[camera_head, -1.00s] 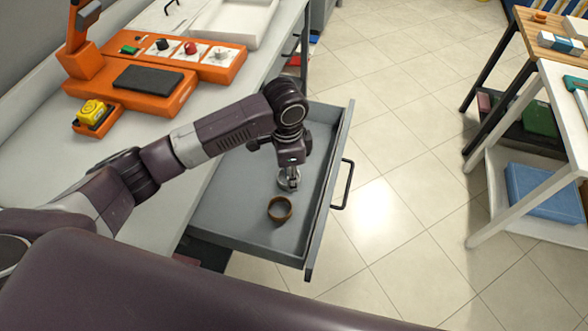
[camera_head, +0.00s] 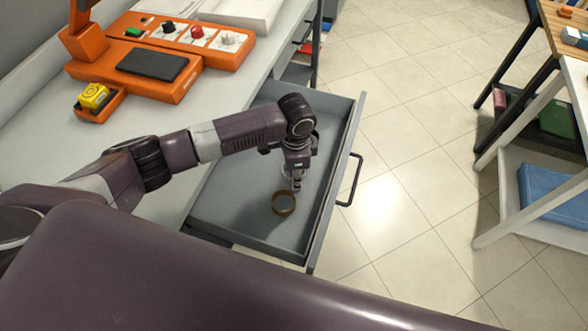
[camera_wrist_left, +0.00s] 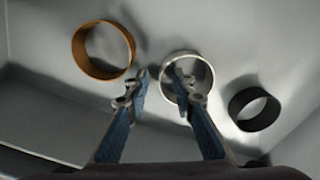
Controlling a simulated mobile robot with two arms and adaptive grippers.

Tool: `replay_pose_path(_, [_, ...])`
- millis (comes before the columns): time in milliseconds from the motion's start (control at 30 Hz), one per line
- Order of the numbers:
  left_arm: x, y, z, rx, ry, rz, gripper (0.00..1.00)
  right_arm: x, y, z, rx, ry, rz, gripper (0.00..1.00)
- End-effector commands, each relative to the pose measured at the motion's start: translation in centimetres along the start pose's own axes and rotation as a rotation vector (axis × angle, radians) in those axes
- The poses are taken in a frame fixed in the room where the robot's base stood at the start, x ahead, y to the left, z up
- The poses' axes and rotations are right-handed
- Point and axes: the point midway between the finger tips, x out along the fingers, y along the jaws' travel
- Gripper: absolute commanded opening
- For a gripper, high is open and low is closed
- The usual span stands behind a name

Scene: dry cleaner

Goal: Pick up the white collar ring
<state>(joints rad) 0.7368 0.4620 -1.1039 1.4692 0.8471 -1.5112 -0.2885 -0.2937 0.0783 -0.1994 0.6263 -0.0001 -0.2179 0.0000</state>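The white collar ring (camera_wrist_left: 207,66) lies on the floor of the open grey drawer, in the middle of the left wrist view. My left gripper (camera_wrist_left: 160,78) is open, pointing down at it. One fingertip shows over the ring's opening and the other just outside its left rim; I cannot tell whether they touch it. In the head view my left gripper (camera_head: 296,182) is low inside the drawer (camera_head: 245,190), and it mostly hides the white ring. My right gripper is not in view.
A brown ring (camera_wrist_left: 79,52) lies left of the white one, and also shows in the head view (camera_head: 284,211). A black ring (camera_wrist_left: 264,116) lies to the right. Drawer walls surround them. The counter (camera_head: 60,135) holds an orange device (camera_head: 190,82).

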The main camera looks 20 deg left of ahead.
Motion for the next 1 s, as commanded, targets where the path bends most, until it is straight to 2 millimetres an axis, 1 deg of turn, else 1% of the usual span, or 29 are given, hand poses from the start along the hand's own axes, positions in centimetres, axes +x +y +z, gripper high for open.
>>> replay_pose_path(67, [0.0, 0.0, 0.0, 0.0, 0.0, 0.0, 0.23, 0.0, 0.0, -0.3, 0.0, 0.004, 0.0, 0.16])
replay_pose_path(167, [0.0, 0.0, 0.0, 0.0, 0.0, 0.0, 0.22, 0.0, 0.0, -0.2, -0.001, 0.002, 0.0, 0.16])
replay_pose_path(367, [0.0, 0.0, 0.0, 0.0, 0.0, 0.0, 0.0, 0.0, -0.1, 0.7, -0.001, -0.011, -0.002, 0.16])
replay_pose_path(500, [0.0, 0.0, 0.0, -0.001, 0.0, 0.0, 0.0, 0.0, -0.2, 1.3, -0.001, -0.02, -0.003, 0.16])
replay_pose_path(767, [-0.1, 0.0, 0.0, -0.001, 0.0, 0.0, 0.0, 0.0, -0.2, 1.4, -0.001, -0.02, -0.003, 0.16])
replay_pose_path(867, [-0.6, -0.1, 0.0, -0.001, 0.001, -0.001, 0.0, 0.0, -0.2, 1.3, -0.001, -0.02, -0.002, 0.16])
replay_pose_path(967, [-1.5, -0.1, 0.0, -0.001, 0.001, -0.001, 0.0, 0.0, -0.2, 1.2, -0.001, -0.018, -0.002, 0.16])
replay_pose_path(1000, [-2.1, -0.1, -0.1, -0.001, 0.003, -0.001, 0.0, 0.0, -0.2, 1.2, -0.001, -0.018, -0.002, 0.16])
